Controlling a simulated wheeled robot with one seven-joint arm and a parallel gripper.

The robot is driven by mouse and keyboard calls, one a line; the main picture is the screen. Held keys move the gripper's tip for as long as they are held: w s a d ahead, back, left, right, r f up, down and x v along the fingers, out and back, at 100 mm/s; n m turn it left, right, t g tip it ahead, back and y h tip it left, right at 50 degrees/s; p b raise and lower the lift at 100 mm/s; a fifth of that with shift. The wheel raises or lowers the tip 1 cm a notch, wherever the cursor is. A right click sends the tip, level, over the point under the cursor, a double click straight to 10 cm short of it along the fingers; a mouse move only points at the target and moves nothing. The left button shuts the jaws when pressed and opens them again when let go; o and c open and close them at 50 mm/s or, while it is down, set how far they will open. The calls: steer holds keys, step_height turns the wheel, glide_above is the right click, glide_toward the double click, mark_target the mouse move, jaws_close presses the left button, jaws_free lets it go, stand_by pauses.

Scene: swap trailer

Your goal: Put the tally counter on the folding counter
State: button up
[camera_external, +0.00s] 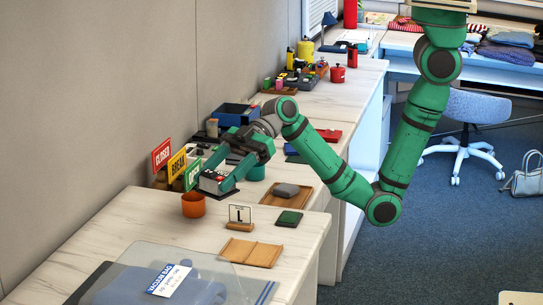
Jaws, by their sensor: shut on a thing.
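My gripper (217,183) reaches in from the right over the pale wood-look counter (168,227). It is shut on a small dark thing with red and white on top, which looks like the tally counter (211,177). The held thing is near the sign stands and above or just behind an orange cup (193,205). I cannot tell whether it touches the surface. The fingers partly hide it. Which section of the pale counters is the folding counter is not clear.
Closed (161,155), break (177,164) and open signs (193,174) stand close left of my gripper. Bare counter lies left of the cup.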

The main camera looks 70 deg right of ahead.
steer(key=w+a+f, duration=0.1)
steer(key=w+f, duration=0.1)
steer(key=w+a+f, duration=0.2)
steer(key=w, duration=0.1)
steer(key=w+a+f, duration=0.2)
steer(key=f, duration=0.1)
steer(key=shift+w, duration=0.3)
steer(key=shift+w+a+f, duration=0.2)
steer(key=shift+w+f, duration=0.2)
steer(key=shift+f, duration=1.6)
steer(key=shift+f, duration=0.1)
steer(key=o, duration=1.4)
steer(key=shift+f, duration=0.1)
